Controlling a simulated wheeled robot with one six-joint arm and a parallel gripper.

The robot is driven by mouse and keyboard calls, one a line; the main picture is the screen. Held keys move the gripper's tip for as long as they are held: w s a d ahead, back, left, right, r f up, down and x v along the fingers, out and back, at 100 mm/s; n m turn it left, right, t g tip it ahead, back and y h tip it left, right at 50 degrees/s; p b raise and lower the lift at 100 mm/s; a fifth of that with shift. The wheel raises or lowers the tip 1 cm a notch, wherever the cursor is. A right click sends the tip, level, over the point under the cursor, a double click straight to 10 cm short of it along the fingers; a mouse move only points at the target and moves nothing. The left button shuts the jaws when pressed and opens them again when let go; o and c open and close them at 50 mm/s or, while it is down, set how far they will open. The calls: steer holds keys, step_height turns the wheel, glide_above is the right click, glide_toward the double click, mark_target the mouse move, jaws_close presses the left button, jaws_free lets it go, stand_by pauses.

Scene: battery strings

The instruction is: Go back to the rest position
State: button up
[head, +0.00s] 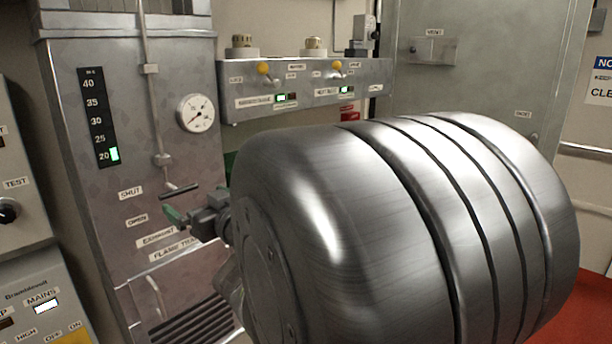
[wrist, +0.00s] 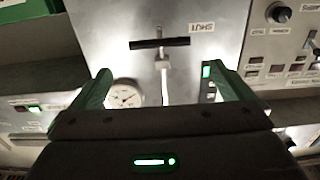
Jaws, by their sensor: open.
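My gripper (wrist: 158,72) is open in the wrist view, its two green fingers apart with nothing held between them. A dark T-handle (wrist: 160,43) on a metal rod shows ahead of the fingertips, near the SHUT label. In the head view my gripper (head: 176,215) is partly hidden behind my large metal arm link. The T-handle (head: 179,190) is just above its green fingertips there. I cannot tell whether they touch.
The metal cabinet (head: 85,190) carries a round gauge (head: 196,113) and a lit scale (head: 98,118). A switch panel (head: 310,85) with yellow-tipped levers is on the wall behind. A control box (head: 45,295) stands at left. Red floor (head: 580,315) shows at lower right.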

mark_target(180, 191)
steer(key=p+x, duration=0.1)
steer(key=x, duration=1)
steer(key=shift+w+a+f+p, duration=0.15)
steer(key=shift+w+a+p, duration=0.05)
steer(key=shift+p, duration=0.1)
steer(key=shift+s+d, duration=0.1)
